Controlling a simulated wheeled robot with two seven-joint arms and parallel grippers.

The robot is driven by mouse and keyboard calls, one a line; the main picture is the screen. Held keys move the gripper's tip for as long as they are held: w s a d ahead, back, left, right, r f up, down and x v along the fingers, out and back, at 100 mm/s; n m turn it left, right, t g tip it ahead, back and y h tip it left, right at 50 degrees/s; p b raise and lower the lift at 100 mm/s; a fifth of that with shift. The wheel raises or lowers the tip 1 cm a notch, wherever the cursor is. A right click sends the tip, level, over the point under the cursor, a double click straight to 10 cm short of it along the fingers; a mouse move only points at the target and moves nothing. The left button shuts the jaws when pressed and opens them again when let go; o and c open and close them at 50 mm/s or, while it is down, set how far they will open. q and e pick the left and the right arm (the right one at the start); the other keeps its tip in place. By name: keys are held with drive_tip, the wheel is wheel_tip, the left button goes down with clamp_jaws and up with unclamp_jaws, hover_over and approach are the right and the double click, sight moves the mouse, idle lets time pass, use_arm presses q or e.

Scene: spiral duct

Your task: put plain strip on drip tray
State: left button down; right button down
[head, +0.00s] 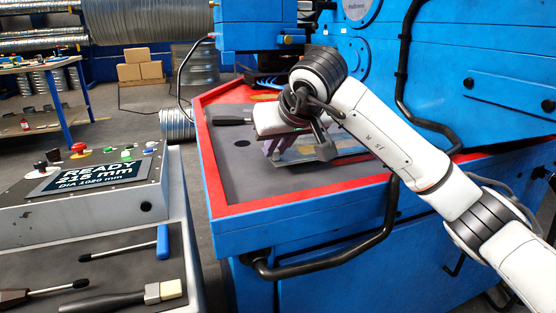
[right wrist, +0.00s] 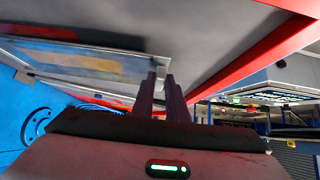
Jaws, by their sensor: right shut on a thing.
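My right gripper (head: 273,148) is low over the dark top of the red-edged blue bench, its purple-grey fingers pointing down. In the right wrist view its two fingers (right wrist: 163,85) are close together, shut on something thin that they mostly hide. I take it for the plain strip, but its outline is not clear. A flat, silver-rimmed drip tray (head: 350,158) with a shiny surface lies beside the gripper, partly behind it. In the right wrist view the tray (right wrist: 60,88) shows grey-blue and yellowish patches, and the fingertips overlap its right end. My left gripper is not in view.
The bench's raised red edge (head: 290,201) borders the top, and a black-handled tool (head: 230,120) lies at its left. The blue machine (head: 480,60) rises behind. A control console (head: 90,190) and a tool shelf (head: 125,265) stand at left. Bare bench top shows left of the gripper.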

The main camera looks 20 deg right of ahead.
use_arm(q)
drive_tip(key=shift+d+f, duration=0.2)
use_arm(e)
drive_tip(key=shift+f, duration=1.1)
drive_tip(key=shift+f, duration=0.2)
drive_tip(key=c, duration=1.7)
unclamp_jaws()
drive_tip(key=shift+c, duration=0.2)
